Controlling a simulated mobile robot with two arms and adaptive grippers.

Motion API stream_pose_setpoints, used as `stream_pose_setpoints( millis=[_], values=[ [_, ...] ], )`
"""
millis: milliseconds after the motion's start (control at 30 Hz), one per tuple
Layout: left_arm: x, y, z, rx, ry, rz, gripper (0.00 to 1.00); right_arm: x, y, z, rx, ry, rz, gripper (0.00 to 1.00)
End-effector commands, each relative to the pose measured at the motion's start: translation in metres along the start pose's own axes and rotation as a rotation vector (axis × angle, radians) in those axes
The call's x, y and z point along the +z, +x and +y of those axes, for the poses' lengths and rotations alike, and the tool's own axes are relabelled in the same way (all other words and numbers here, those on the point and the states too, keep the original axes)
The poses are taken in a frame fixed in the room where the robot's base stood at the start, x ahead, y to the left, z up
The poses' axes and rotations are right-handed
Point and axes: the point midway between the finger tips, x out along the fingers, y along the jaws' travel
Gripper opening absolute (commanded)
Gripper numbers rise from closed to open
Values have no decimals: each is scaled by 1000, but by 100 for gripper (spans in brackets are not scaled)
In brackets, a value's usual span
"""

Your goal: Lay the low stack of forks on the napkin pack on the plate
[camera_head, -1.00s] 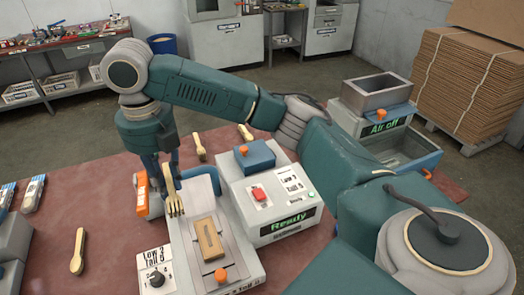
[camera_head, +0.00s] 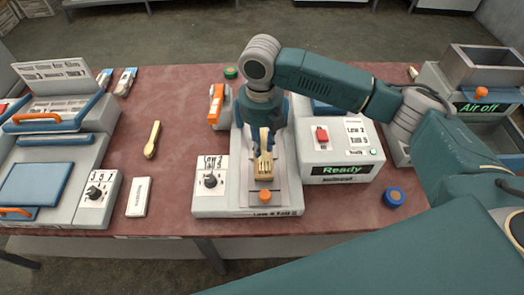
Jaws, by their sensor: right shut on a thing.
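My right gripper (camera_head: 264,133) comes down from above and is shut on the low stack of pale wooden forks (camera_head: 264,166). The forks point down, with the tines toward the front, over the grey plate (camera_head: 283,188) of the middle press. The napkin pack on that plate is hidden behind the forks and gripper, so I cannot tell whether the forks touch it. My left gripper is not in view.
The "Ready" box (camera_head: 338,150) stands right of the plate, a dial panel (camera_head: 210,183) left. A loose wooden utensil (camera_head: 152,140) and a white pack (camera_head: 138,197) lie farther left. A blue round item (camera_head: 393,197) is at the right. Table is clear around the utensil.

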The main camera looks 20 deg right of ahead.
Motion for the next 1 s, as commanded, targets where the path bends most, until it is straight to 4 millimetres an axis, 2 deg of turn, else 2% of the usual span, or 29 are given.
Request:
stream_pose_setpoints(
  millis=[400,767,800,867,900,1000],
  values=[
    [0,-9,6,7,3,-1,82,0,46,0,0,0,0,1],
    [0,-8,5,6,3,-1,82,0,50,0,0,0,-1,1],
    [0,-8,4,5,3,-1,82,0,51,0,0,0,-2,23],
    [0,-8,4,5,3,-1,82,1,50,0,0,0,-2,35],
    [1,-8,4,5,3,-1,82,0,50,0,0,0,-2,40],
    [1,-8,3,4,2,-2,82,0,50,0,0,0,-2,40]
  ],
)
